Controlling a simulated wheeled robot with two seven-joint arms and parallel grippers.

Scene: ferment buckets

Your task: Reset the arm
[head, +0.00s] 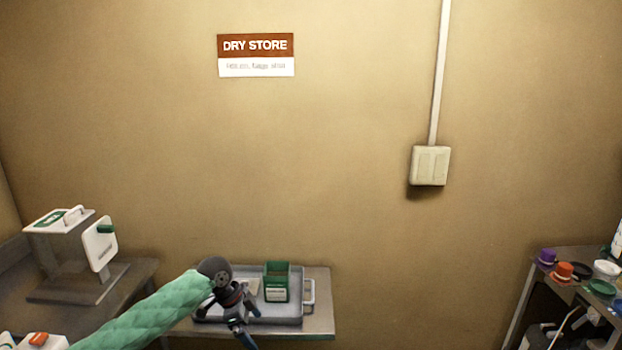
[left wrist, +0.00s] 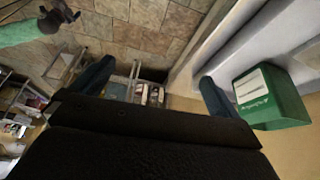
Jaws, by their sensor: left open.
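My left arm comes in from the left in a green sleeve. Its gripper (head: 252,329) hangs over the front of a grey tray (head: 294,312) on a low table. In the left wrist view the two dark fingers of this gripper (left wrist: 152,86) stand wide apart with nothing between them. A green box (head: 276,282) with a white label stands on the tray just behind the gripper, and it also shows right of the fingers in the left wrist view (left wrist: 270,98). A dark gripper on a green-sleeved arm, which looks like my right gripper (left wrist: 62,14), shows at that view's top left; its jaws are unclear.
A clear bin (head: 72,243) with white and green parts stands on a dark counter at left. A shelf unit (head: 545,262) at right holds several coloured lids. A DRY STORE sign (head: 256,55) and a switch box (head: 430,166) are on the bare wall.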

